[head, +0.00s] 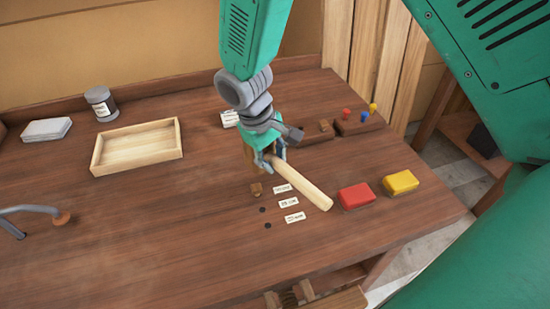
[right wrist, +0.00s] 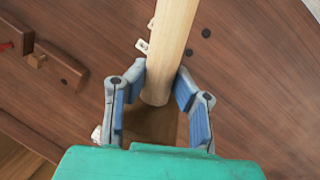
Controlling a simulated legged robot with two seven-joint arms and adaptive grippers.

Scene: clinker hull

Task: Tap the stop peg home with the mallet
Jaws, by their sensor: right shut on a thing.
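My right gripper (head: 272,158) is shut on the mallet. Its pale wooden handle (head: 304,187) points to the lower right, above the bench. In the right wrist view the handle (right wrist: 170,48) runs upward from a brown mallet head (right wrist: 155,124) between the blue-padded fingers (right wrist: 157,103). White labels (head: 288,203) lie beside this row. My left gripper is out of view.
A red block (head: 356,196) and a yellow block (head: 401,182) lie right of the handle. A dark rack (head: 358,123) holds coloured pegs. A pale tray (head: 137,147), a jar (head: 101,104) and a grey bent tool (head: 40,210) are left. The front left bench is clear.

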